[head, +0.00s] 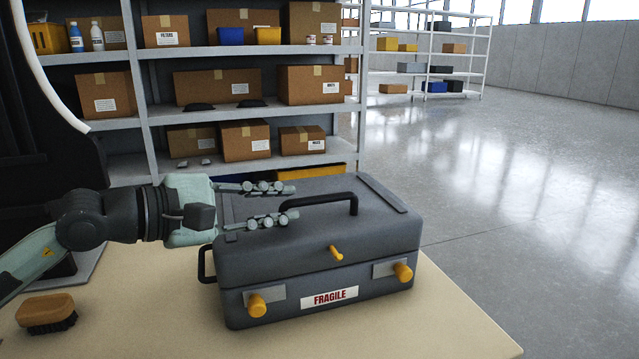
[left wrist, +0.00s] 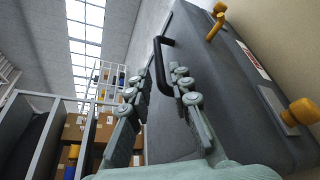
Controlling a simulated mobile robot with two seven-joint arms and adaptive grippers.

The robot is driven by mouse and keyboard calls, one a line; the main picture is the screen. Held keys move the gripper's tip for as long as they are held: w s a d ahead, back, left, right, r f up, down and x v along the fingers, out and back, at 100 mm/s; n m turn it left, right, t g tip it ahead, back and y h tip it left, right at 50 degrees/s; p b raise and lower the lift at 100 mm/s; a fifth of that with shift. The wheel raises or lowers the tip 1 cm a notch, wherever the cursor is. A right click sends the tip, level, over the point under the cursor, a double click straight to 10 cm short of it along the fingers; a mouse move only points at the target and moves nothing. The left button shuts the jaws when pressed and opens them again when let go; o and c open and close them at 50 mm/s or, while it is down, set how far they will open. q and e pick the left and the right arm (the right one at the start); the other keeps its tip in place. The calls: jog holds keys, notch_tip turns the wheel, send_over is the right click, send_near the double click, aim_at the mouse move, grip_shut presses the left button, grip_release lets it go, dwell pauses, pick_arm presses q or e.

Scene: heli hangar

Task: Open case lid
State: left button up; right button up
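A dark grey case (head: 285,258) stands on the table with its lid (head: 375,225) shut. A black handle (head: 320,199) stands up on the lid; it also shows in the left wrist view (left wrist: 158,66). Yellow-orange knobs sit at the front left (head: 257,305), front right (head: 403,272) and front middle of the lid (head: 336,253). A FRAGILE label (head: 329,296) is on the front. My left gripper (head: 291,202) is open and empty over the lid, its fingers pointing at the handle's left end. In the left wrist view the handle appears between the fingertips (left wrist: 158,76). Contact cannot be told. My right gripper is out of view.
A brush (head: 46,311) lies on the beige table (head: 420,335) at the left. The table is bare in front of the case. Shelves (head: 150,108) with cardboard boxes stand behind. The floor (head: 520,190) at the right is clear.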

aim_at(310, 201)
pick_arm(q)
jog(key=shift+w+d, duration=0.4)
jog(key=p+x, duration=0.1)
jog(key=x, duration=0.5)
jog(key=shift+w+d+f, duration=0.1)
jog(key=shift+d+f, duration=0.05)
jog(key=shift+d, duration=0.2)
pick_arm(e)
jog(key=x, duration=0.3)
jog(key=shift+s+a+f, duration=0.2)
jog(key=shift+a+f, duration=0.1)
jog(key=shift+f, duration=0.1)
pick_arm(q)
jog(key=shift+c, duration=0.6)
grip_shut()
